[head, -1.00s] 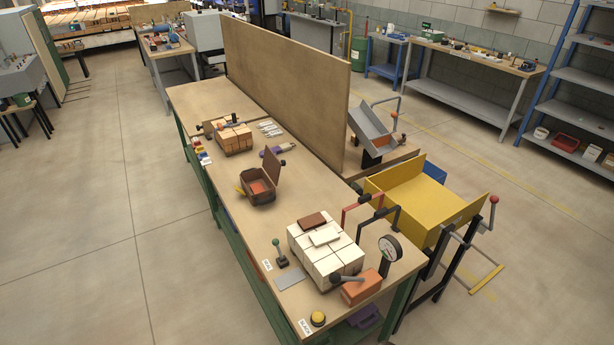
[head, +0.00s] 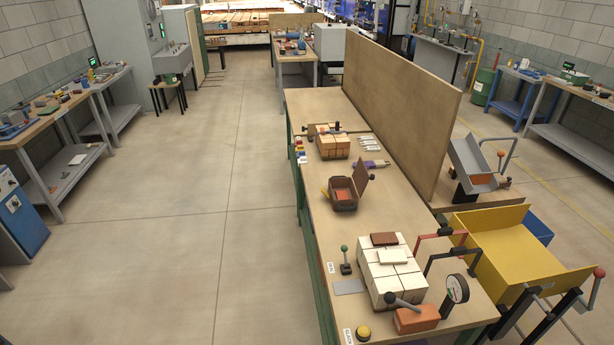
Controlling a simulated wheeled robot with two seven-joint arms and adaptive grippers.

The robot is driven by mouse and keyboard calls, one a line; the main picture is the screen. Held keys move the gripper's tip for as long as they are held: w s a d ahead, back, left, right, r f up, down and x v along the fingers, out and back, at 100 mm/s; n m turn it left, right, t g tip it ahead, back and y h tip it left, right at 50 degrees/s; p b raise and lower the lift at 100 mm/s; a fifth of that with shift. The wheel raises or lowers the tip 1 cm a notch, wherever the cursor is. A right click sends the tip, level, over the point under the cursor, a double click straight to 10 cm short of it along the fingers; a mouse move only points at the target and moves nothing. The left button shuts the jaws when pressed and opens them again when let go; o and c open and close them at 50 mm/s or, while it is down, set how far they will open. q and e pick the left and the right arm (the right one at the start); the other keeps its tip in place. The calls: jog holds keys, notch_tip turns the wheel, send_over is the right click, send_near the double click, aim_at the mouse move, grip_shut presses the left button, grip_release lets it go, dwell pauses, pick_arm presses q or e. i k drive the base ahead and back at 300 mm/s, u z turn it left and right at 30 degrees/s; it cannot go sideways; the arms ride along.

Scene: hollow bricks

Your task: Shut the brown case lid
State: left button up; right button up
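The brown case (head: 344,198) stands on the long workbench, near the middle of its length. Its lid (head: 364,176) is open and stands up on the right side of the case. Something orange shows inside the case, and a small yellow thing lies at its left side. Neither of my grippers is in the head view.
The workbench (head: 318,208) also carries a clamped stack of orange bricks (head: 332,147) behind the case and white blocks (head: 390,275), a lever and a dial gauge (head: 457,289) in front. A tall brown panel (head: 400,100) runs along its right side. A yellow tray (head: 505,245) stands at right. The floor (head: 170,240) on the left is clear.

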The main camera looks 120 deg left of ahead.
aim_at(361, 178)
jog(key=u, duration=1.15)
jog(key=i, duration=3.65)
jog(key=u, duration=2.95)
jog(key=i, duration=0.35)
jog(key=u, duration=1.55)
